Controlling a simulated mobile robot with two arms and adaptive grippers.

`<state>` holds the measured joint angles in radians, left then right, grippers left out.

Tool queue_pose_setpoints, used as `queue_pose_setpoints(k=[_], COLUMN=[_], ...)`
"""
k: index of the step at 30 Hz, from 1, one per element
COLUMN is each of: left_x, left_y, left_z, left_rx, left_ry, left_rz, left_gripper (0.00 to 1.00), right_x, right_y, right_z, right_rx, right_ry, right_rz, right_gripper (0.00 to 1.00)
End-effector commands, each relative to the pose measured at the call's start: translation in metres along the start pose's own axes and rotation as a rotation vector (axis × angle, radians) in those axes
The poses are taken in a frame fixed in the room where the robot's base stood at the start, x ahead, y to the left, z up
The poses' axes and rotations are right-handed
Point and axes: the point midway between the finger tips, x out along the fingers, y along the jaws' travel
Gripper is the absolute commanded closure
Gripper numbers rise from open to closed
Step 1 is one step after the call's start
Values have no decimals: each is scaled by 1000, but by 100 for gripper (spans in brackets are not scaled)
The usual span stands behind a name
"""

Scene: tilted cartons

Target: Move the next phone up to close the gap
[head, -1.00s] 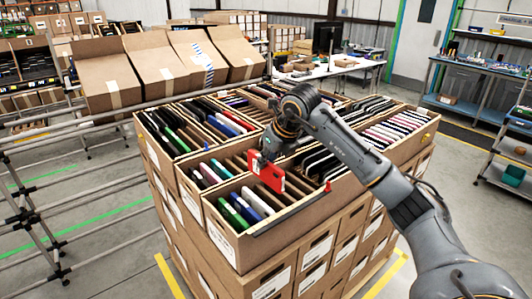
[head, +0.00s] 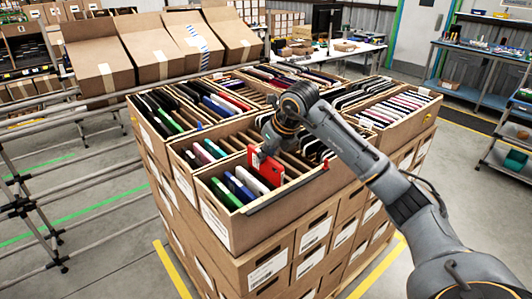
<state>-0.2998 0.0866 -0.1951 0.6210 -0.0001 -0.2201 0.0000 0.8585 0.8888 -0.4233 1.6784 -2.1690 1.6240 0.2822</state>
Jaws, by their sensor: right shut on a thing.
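My right gripper (head: 262,149) reaches in from the right and is shut on the top of a red phone (head: 267,170). The red phone stands tilted, its lower part inside the front carton (head: 216,222). In front of it in the same carton lean a green phone (head: 227,195), a blue phone (head: 238,187) and a white phone (head: 252,180). The red phone is close behind the white one; I cannot tell whether they touch. Behind the red phone are empty slots with brown dividers. My left gripper is out of view.
Other open cartons with rows of phones stand close around, such as the left carton (head: 141,118), all on a stack of boxes (head: 268,272). Large tilted cartons (head: 155,50) stand behind. A metal pipe frame (head: 40,200) is at the left.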

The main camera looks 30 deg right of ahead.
Motion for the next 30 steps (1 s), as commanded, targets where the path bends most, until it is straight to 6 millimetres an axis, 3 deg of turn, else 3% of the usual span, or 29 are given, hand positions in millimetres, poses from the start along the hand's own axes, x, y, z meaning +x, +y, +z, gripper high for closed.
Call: queue_pose_setpoints(k=[6, 19, 30], left_x=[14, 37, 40], left_y=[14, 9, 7], left_z=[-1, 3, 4], left_rx=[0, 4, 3], left_ry=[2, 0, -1], left_rz=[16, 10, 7], left_gripper=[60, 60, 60], right_x=[15, 41, 45], right_y=[0, 0, 0], right_z=[-9, -23, -26], right_rx=[0, 1, 0], right_ry=[-1, -1, -1], right_rz=[0, 0, 0], right_gripper=[100, 100, 100])
